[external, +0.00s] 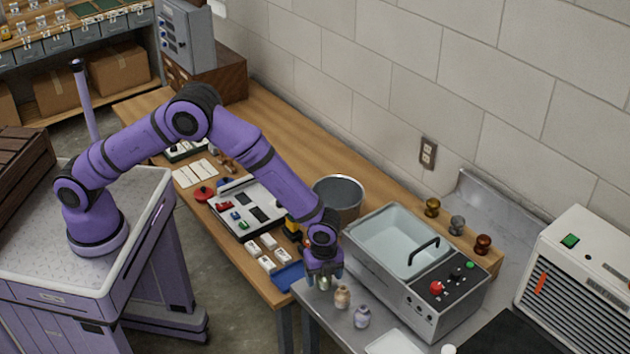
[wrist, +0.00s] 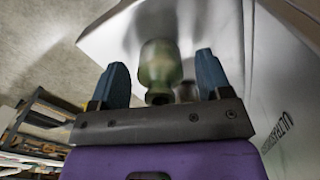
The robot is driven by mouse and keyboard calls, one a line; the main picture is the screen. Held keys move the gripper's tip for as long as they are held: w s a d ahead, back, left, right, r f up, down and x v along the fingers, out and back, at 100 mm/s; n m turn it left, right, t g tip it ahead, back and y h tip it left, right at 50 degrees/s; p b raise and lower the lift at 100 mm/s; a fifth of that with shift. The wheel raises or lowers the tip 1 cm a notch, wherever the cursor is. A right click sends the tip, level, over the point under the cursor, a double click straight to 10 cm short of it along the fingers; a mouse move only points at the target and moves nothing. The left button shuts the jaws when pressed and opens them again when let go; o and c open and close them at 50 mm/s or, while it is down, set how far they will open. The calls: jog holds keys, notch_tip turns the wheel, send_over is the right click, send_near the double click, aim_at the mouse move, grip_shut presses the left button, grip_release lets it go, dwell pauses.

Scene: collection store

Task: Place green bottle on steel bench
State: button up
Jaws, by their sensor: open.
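The green bottle (wrist: 160,66) stands between the two blue fingers of my gripper (wrist: 161,70) in the wrist view, with visible space on both sides. Its wider body is against the pale steel bench (wrist: 105,32) and its neck points toward my gripper. In the external view, my gripper (external: 323,278) is low over the near left corner of the steel bench (external: 322,309). There the green bottle (external: 325,284) is mostly hidden by the fingers. My gripper is open around the bottle.
A tan bottle (external: 342,297) and a lilac bottle (external: 362,317) stand just right of my gripper. The steel basin unit (external: 402,307) is behind them.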

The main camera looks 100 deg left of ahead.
notch_tip(320, 180, up, 12)
jog(key=s+a+r+n+t, duration=0.25)
jog(key=s+r+n, duration=0.35)
jog(key=s+r, duration=1.65)
jog(key=s+r+n+t, duration=0.2)
jog(key=s+n, duration=0.4)
jog(key=s, duration=1.9)
jog(key=shift+s+a+r+n+t, duration=0.2)
jog(key=shift+s+r+n+t, duration=0.15)
jog(key=shift+r, duration=0.2)
